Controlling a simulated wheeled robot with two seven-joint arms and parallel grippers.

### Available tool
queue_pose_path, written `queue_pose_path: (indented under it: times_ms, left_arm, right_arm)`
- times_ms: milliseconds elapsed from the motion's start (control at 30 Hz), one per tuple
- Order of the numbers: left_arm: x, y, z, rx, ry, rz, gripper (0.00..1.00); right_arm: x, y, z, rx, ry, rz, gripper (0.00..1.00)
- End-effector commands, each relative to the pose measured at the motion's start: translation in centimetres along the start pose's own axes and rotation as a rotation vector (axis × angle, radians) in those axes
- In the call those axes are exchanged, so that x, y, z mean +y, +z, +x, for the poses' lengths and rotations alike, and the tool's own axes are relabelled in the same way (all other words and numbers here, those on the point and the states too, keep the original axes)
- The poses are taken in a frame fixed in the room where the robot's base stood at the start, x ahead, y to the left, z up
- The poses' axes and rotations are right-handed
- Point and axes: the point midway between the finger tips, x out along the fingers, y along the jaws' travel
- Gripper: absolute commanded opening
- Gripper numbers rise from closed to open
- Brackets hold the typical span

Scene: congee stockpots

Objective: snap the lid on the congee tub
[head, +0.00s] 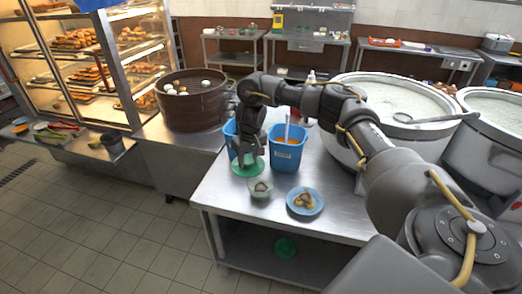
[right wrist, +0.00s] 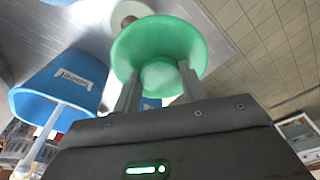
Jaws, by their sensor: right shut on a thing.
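My right gripper (head: 245,154) is shut on a round green lid (head: 250,167), just above the steel table. In the right wrist view the lid (right wrist: 160,45) sits between the two fingers (right wrist: 159,88). A small pale tub (head: 261,189) with something brown in it stands on the table, in front of the lid and slightly to its right. It also shows in the right wrist view (right wrist: 131,12), partly cut off behind the lid. I cannot tell whether the lid and tub touch. My left gripper is not in view.
A blue plate of food (head: 305,201) stands right of the tub. Blue bins (head: 286,149) stand behind the lid. Large stockpots (head: 400,98) are at the right, a dark steamer (head: 193,100) at the left. A green item (head: 285,248) lies on the lower shelf.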

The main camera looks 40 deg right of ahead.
Motion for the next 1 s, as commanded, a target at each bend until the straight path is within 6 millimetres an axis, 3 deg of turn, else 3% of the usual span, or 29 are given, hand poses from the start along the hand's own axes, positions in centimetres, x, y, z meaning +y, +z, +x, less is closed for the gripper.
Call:
queue_pose_path:
  times_ms: [100, 300, 667, 1000]
  left_arm:
    - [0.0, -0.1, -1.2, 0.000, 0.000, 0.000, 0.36]
    - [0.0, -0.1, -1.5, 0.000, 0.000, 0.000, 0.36]
    - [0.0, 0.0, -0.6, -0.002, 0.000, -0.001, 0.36]
    - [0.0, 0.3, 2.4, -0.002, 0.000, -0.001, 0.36]
  right_arm:
    - [2.9, 0.8, 1.1, -0.003, 0.003, 0.039, 0.20]
    - [4.8, 1.4, 1.9, 0.001, 0.008, 0.058, 0.20]
    - [4.8, 1.5, 2.6, 0.003, 0.007, 0.058, 0.20]
    - [4.8, 1.9, 5.0, 0.003, 0.007, 0.058, 0.20]
